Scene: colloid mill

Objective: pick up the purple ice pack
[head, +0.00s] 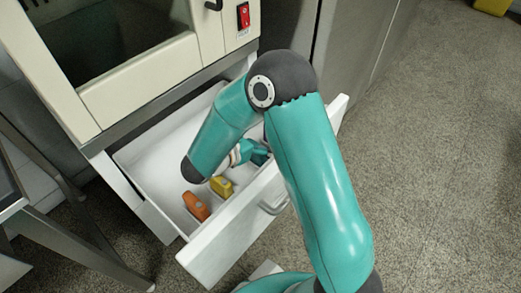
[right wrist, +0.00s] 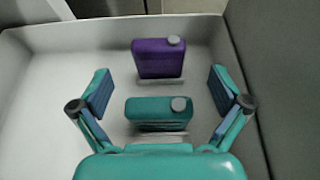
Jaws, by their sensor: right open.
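The purple ice pack (right wrist: 158,62) stands in the white drawer and shows in the right wrist view, with a grey cap at its upper right. A teal ice pack (right wrist: 150,113) with a grey cap stands nearer, between the spread fingers. My right gripper (right wrist: 162,92) is open, with nothing held. The purple pack lies just beyond the fingertips, between their lines, and no contact shows. In the head view my right gripper (head: 255,152) reaches down into the drawer, and the purple pack is hidden behind the arm. My left gripper is not in view.
The open drawer (head: 220,240) sits below a cream machine with a red switch (head: 243,16). An orange pack (head: 196,206) and a yellow pack (head: 221,187) stand in the drawer. The drawer walls are close to my gripper. A metal frame (head: 75,245) stands at left.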

